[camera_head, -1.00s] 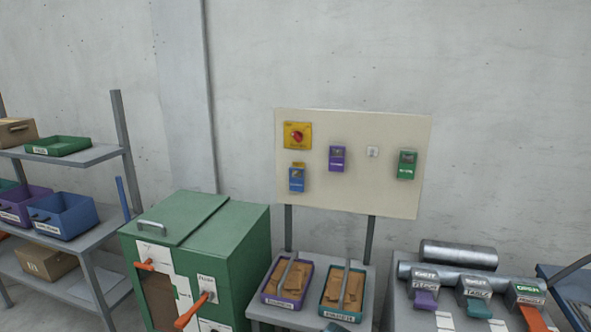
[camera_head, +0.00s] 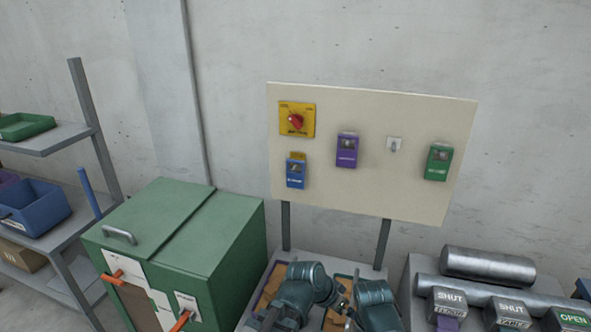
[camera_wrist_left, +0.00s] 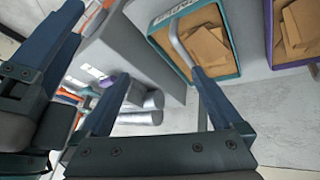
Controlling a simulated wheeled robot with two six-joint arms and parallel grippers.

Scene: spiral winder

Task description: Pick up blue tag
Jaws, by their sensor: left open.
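The blue tag (camera_head: 296,174) hangs at the lower left of the cream wall board (camera_head: 400,185), under a small yellow piece and below the red knob on its yellow plate. Nothing touches it. My left gripper (camera_wrist_left: 160,78) is open and empty in the left wrist view, with trays and the winder bench beyond its fingers. The blue tag does not show in that view. A blue finger and dark body, apparently my right gripper (camera_wrist_left: 50,60), show at its left edge; its opening is unclear.
A purple tag (camera_head: 347,151), a small switch (camera_head: 394,144) and a green tag (camera_head: 438,162) are also on the board. A green cabinet (camera_head: 225,240) stands left below it. A teal-rimmed tray (camera_wrist_left: 238,55) holds brown pieces. The space before the board is clear.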

